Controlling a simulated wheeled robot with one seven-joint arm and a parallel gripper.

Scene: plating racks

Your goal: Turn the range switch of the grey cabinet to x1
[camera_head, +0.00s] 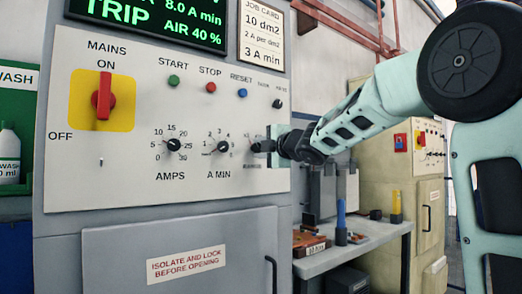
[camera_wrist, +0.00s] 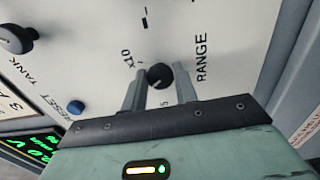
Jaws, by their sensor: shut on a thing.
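The grey cabinet (camera_head: 62,170) fills the left and middle of the head view. My gripper (camera_head: 264,146) is at the right side of its panel; the range switch there is mostly hidden behind the fingers. In the wrist view the range switch (camera_wrist: 158,76) is a small black round knob beside the word RANGE. An x10 mark shows at its upper left. My gripper (camera_wrist: 161,68) has one finger on each side of the knob and is shut on it. The direction the knob points is too small to tell for sure.
The red mains switch (camera_head: 104,96), the amps knob (camera_head: 173,145) and the A min knob (camera_head: 223,147) sit left of my gripper. A blue reset button (camera_wrist: 75,107) shows in the wrist view. A side table (camera_head: 345,250) with tools stands right of the cabinet.

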